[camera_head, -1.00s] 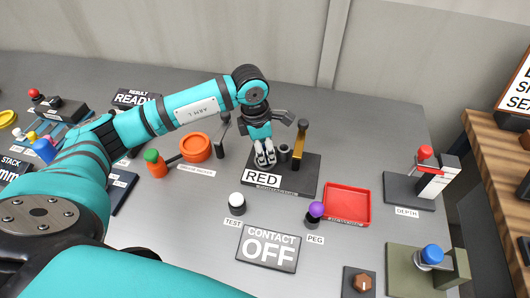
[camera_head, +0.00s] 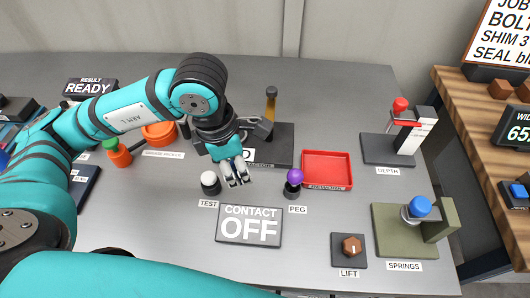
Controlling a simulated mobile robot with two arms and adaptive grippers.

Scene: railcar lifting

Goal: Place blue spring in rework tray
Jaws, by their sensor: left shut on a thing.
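My left gripper (camera_head: 236,178) points down over the table, near the front edge of the dark stand (camera_head: 272,145). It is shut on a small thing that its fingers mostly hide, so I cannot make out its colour. The red tray (camera_head: 327,186), in the place of the rework tray, lies to the right of the gripper and looks empty. A blue round cap (camera_head: 420,207) sits on a grey ring at the green stand labelled SPRINGS (camera_head: 391,242). I cannot tell whether it is a spring. My right gripper is not in view.
A purple-topped peg (camera_head: 294,182) stands between gripper and tray. A white-topped button (camera_head: 209,181) and the CONTACT OFF sign (camera_head: 248,226) are in front. A bronze upright (camera_head: 271,104) rises behind the gripper. The DEPTH stand (camera_head: 388,150) is right of the tray.

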